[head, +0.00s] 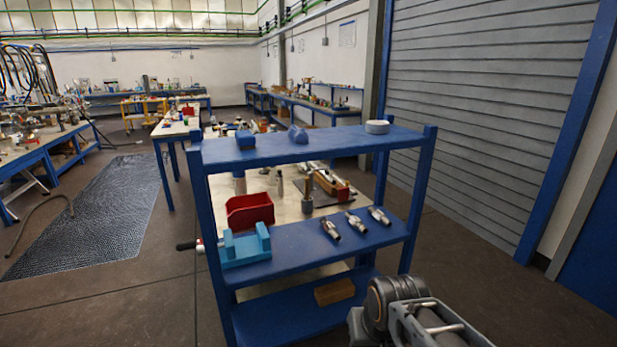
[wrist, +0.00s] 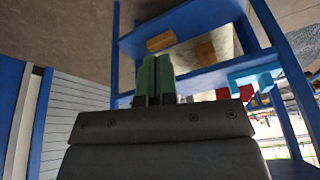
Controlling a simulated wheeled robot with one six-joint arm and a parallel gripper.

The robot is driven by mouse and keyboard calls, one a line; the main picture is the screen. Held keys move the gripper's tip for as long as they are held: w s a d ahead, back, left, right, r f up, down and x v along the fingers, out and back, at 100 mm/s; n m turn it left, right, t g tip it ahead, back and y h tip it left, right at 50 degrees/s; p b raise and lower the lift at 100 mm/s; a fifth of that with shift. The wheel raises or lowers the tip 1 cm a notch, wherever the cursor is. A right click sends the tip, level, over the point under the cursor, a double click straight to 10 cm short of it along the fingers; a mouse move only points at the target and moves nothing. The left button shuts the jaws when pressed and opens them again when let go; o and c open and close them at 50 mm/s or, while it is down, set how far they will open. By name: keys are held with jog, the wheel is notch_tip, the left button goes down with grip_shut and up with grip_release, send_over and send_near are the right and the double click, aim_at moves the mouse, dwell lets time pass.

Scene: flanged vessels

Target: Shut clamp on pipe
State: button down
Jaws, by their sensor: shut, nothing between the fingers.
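I cannot make out a clamp on a pipe for certain in either view. In the head view, several small metal fittings (head: 355,222) lie on the middle shelf of a blue rack, too small to tell whether one is a clamp. A light blue U-shaped block (head: 246,246) stands at the left end of that shelf. A black handle (head: 186,245) sticks out just left of it. My gripper (wrist: 155,62) shows in the wrist view with its green fingers together and empty, apart from the rack. Its fingertips are not visible in the head view, only part of my arm at bottom right.
The blue rack (head: 300,153) fills the middle, with blue pieces and a white ring (head: 377,127) on top. A red bin (head: 249,211) is behind the middle shelf. A brown block (head: 334,291) lies on the lower shelf. Open floor (head: 500,290) lies to the right.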

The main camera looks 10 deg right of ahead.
notch_tip(320, 180, down, 8)
jog(key=s+b, duration=0.1)
jog(key=b, duration=0.3)
jog(key=shift+s+d+f+n+g, duration=0.2)
jog(key=shift+d+f+n+g, duration=0.1)
jog(key=shift+d+g, duration=0.15)
notch_tip(320, 180, up, 15)
jog(key=a+n+p, duration=0.1)
jog(key=p, duration=1.1)
jog(key=shift+w+a+r+t, duration=0.15)
jog(key=shift+w+r+t, duration=0.05)
jog(key=shift+w+t, duration=0.25)
